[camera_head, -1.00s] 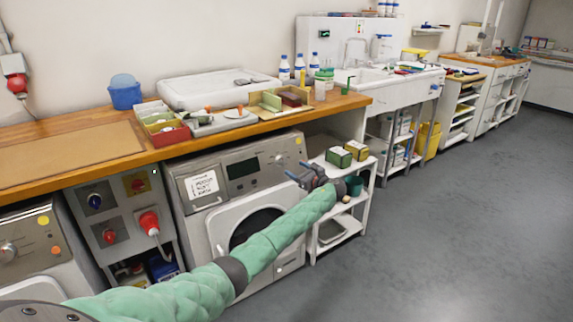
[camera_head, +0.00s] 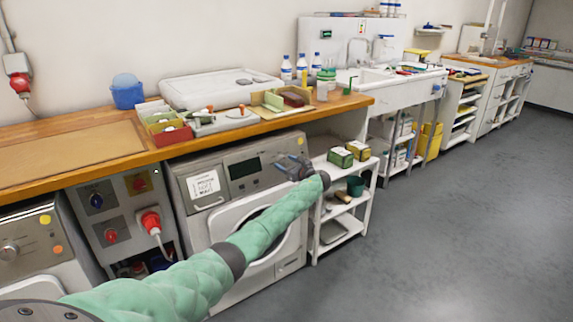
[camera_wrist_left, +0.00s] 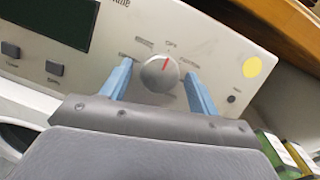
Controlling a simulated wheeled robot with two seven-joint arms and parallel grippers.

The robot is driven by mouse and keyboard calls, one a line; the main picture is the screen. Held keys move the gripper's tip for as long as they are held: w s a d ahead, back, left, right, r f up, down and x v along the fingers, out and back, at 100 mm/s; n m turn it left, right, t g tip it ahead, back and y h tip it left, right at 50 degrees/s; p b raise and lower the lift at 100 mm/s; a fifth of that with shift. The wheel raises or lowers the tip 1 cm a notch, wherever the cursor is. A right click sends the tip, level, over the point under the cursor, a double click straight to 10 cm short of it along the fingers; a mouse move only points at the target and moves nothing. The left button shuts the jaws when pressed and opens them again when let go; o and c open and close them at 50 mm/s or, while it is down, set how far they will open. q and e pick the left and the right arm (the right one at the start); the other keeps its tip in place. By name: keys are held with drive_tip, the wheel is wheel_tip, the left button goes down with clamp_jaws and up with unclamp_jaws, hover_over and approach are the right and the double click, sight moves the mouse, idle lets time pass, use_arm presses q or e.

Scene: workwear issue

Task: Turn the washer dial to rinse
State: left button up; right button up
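The washer (camera_head: 226,205) stands under the wooden counter, with a dark display and a grey panel. Its round silver dial (camera_wrist_left: 160,73) shows in the left wrist view, with a red mark pointing up and slightly right. Small labels ring the dial; they are too blurred to read surely. My left gripper (camera_wrist_left: 162,88) is open, its two blue fingers on either side of the dial, with gaps visible to both. In the head view, the left gripper (camera_head: 290,166) is at the panel's right end and hides the dial there. My right gripper is not in view.
A yellow round sticker (camera_wrist_left: 252,67) and a small button sit right of the dial. A white shelf cart (camera_head: 338,228) with green and yellow boxes stands close on the right. The counter edge (camera_head: 250,128) runs above the panel. The floor at right is clear.

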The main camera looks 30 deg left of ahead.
use_arm(q)
drive_tip(key=c, duration=0.8)
drive_tip(key=shift+n, duration=0.4)
drive_tip(key=shift+w+n+g+b, duration=0.1)
drive_tip(key=shift+n+g+b, duration=0.55)
drive_tip(key=shift+n, duration=0.55)
drive_tip(key=n+g, duration=0.1)
drive_tip(key=n, duration=0.2)
drive_tip(key=shift+h+b, duration=0.3)
drive_tip(key=n+g, duration=0.1)
drive_tip(key=n, duration=0.2)
drive_tip(key=shift+w+r+b, duration=0.1)
drive_tip(key=shift+b, duration=0.25)
drive_tip(key=shift+n+h, duration=0.3)
drive_tip(key=shift+n, duration=0.2)
